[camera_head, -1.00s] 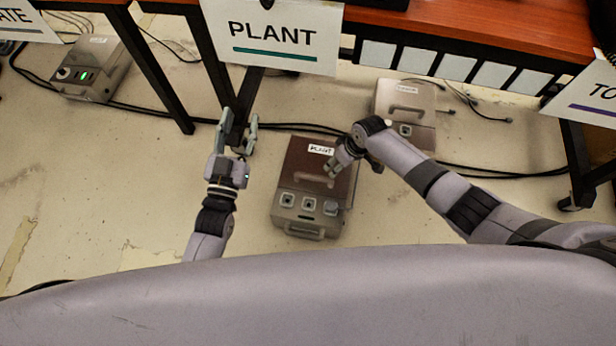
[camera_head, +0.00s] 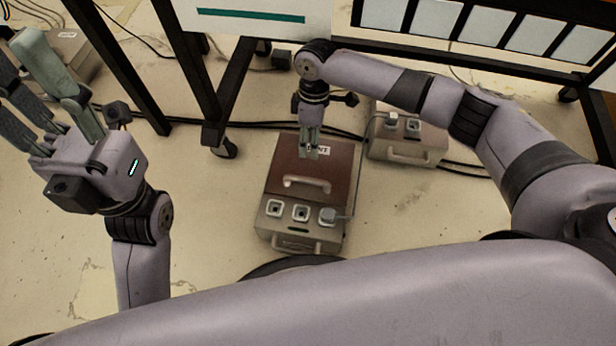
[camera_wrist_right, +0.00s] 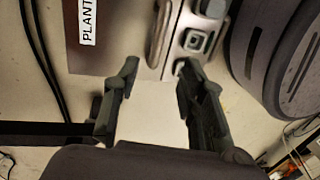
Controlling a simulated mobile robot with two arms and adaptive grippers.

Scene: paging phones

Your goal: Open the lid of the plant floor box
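The plant floor box (camera_head: 283,218) sits on the floor near the middle of the head view. Its brown lid (camera_head: 288,160) lies shut, with a pale handle (camera_head: 306,184) across it. My right gripper (camera_head: 310,152) points down over the lid's far part and partly covers the label. In the right wrist view, my right gripper's fingers (camera_wrist_right: 158,68) are apart with nothing between them. That view also shows the PLANT label (camera_wrist_right: 88,22) and the handle (camera_wrist_right: 159,35), with the handle beyond the fingertips. My left gripper (camera_head: 18,68) is open and empty at the far left, away from the box.
Another floor box (camera_head: 405,146) stands behind and right of the plant box. A third box (camera_head: 72,50) is at the upper left. Black cables (camera_head: 250,126) run behind the plant box. Table legs (camera_head: 235,95) stand behind it. The floor left of it is clear.

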